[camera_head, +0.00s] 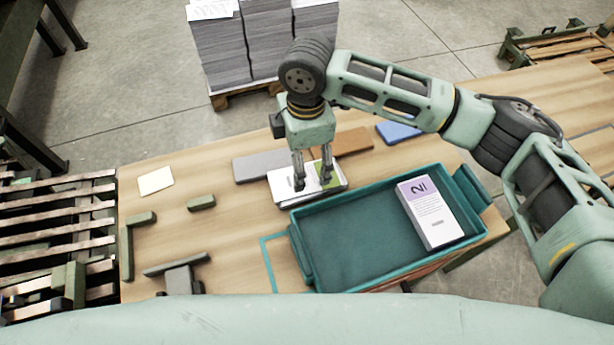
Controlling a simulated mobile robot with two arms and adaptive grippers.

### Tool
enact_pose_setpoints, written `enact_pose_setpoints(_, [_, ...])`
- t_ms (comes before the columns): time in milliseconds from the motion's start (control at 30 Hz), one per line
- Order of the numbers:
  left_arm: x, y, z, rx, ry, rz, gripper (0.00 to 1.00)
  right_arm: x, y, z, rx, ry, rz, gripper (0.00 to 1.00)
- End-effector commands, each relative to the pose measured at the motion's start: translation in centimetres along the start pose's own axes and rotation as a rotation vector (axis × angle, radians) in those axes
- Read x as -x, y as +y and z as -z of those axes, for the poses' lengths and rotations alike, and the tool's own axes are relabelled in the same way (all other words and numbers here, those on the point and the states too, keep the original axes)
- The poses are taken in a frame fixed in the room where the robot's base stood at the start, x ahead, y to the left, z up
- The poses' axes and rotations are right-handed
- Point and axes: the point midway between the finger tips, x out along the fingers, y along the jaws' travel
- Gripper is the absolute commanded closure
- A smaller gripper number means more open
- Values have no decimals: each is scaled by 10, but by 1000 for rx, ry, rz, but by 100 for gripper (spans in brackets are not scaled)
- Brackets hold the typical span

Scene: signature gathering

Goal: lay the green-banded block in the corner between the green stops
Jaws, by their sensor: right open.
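The green-banded block (283,190) is white with a green patch at its right end. It lies flat on the table just behind the teal tray's left back corner. My right gripper (313,184) points down over this block with its two fingers apart; they hide part of its top, and I cannot tell whether they touch it. Green stops stand on the left of the table: one at the back (140,218), one along the left edge (126,255) that makes a corner with it, and a short one (201,203) to the right. My left gripper is not in view.
The teal tray (296,246) holds a purple-banded block (432,215) at its right. Grey (255,167), brown (352,141) and blue (399,132) pads lie behind. A cream card (156,181) lies back left. Grey-green bars (177,265) form a T at front left. Bare table lies between.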

Motion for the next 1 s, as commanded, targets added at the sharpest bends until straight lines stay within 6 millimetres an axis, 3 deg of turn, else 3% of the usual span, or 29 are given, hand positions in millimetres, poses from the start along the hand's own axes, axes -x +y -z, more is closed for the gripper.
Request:
enact_pose_setpoints(33, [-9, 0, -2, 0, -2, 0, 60, -5, 3, -6, 4, -17, 2, 24])
enact_pose_setpoints(167, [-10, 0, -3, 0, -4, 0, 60, -11, 4, -11, 9, -32, 10, 24])
enact_pose_setpoints(700, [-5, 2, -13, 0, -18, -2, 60, -76, 3, -2, 8, -31, 8, 24])
enact_pose_setpoints(1000, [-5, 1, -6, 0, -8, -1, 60, -80, 3, -2, 9, -30, 6, 26])
